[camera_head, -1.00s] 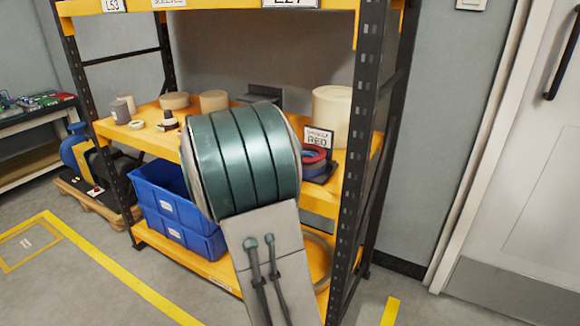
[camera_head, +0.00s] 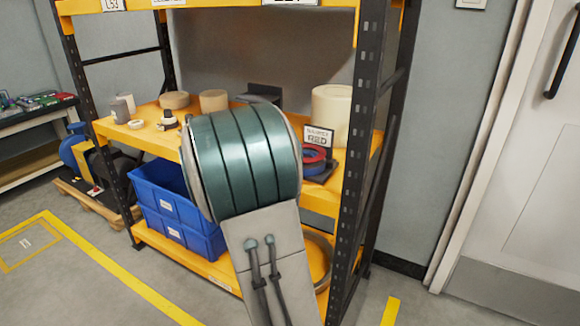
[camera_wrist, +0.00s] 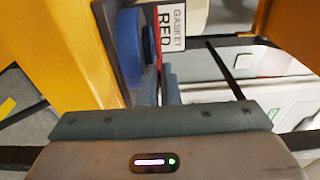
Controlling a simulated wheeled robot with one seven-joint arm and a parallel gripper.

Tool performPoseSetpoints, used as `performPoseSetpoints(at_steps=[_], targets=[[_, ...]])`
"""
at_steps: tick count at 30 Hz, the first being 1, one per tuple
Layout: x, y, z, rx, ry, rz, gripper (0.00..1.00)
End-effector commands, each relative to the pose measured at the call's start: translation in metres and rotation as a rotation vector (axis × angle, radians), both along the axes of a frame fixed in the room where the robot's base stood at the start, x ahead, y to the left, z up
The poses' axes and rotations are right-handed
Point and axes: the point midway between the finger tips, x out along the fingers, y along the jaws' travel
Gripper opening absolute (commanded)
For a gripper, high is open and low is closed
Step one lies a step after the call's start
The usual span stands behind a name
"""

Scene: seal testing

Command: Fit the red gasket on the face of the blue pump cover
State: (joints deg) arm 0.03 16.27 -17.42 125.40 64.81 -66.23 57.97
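The red gasket (camera_head: 315,154) stands at the "GASKET RED" label (camera_head: 319,136) on the middle shelf, just right of my arm. In the wrist view, only a thin red edge of the gasket (camera_wrist: 158,55) shows, beside a blue round part (camera_wrist: 130,50). My gripper (camera_wrist: 160,92) points at this edge; its two fingers stand a narrow gap apart, with the edge in line with the gap. I cannot tell whether they touch it. My arm hides the gripper in the head view. The blue pump cover (camera_head: 72,150) is on the unit on the pallet at the left.
The yellow shelf (camera_head: 150,138) holds beige rolls (camera_head: 332,112) and small parts. Its dark upright (camera_head: 356,190) stands close right of the gasket. Blue bins (camera_head: 165,205) sit on the lower shelf. A wooden pallet (camera_head: 98,205) carries the pump. The floor in front is open.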

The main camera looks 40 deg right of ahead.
Motion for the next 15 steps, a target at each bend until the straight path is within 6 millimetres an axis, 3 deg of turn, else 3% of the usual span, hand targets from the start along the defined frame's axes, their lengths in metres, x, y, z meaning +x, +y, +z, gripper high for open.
performPoseSetpoints(at_steps=[13,15], targets=[[0.0,0.0,-0.0048,0.0,0.0,0.0,0.0],[0.0,0.0,-0.0039,0.0,0.0,0.0,0.22]])
